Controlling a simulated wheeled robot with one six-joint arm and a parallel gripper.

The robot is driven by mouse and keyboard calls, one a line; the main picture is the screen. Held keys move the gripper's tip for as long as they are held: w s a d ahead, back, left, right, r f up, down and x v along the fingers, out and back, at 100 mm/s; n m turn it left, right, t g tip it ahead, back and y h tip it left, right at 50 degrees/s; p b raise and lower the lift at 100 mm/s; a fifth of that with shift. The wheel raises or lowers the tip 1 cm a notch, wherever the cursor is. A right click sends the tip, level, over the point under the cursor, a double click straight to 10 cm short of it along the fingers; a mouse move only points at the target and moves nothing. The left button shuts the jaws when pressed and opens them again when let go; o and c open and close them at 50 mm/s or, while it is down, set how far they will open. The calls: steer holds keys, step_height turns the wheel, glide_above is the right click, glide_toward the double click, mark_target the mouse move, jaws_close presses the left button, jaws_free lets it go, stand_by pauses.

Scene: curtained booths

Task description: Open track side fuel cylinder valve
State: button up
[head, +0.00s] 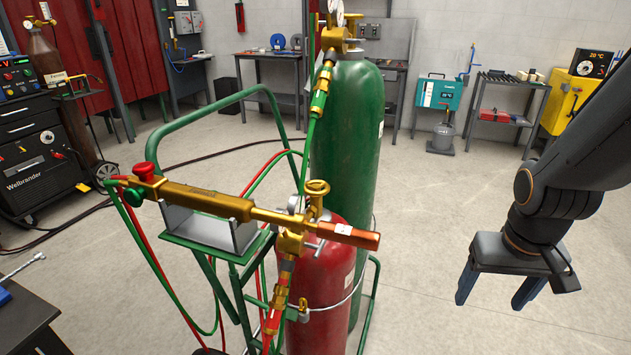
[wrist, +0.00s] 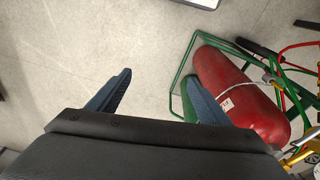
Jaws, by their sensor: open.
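The red fuel cylinder (head: 318,265) stands on a green cart in front of a taller green cylinder (head: 350,150). A brass valve (head: 317,190) with a round knob shows at its top, partly hidden by a brass torch (head: 205,198) lying across the cart. My gripper (head: 497,298) hangs to the right of the cart, fingers pointing down, apart from everything. It is open and empty. Brass fittings show at that view's right edge.
Red and green hoses (head: 150,255) loop around the green cart frame (head: 235,97). A welding machine (head: 38,160) stands at the left, and a dark table (head: 25,325) at the near left. Benches line the back wall. The floor (head: 430,230) between cart and gripper is clear.

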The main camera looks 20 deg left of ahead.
steer(key=w+a+n+t+y+p, duration=0.25)
steer(key=w+a, duration=0.35)
steer(key=w, duration=0.5)
steer(key=w+a+n+t+y+p, duration=0.2)
steer(key=w+a+n+t, duration=0.3)
steer(key=w, duration=0.6)
steer(key=n+g+y+p, duration=0.3)
steer(key=n+y, duration=0.3)
steer(key=y, duration=0.7)
glide_toward(316, 189)
steer(key=w+a, duration=0.1)
steer(key=w+a+f, duration=0.1)
steer(key=shift+w+a, duration=0.35)
steer(key=shift+a, duration=0.05)
steer(key=shift+a+r+g+p, duration=0.1)
steer(key=shift+a+g+p, duration=0.15)
steer(key=shift+a+p, duration=0.1)
steer(key=p+x, duration=0.2)
steer(key=x, duration=0.4)
steer(key=shift+w+a, duration=0.25)
steer(key=shift+a, duration=0.1)
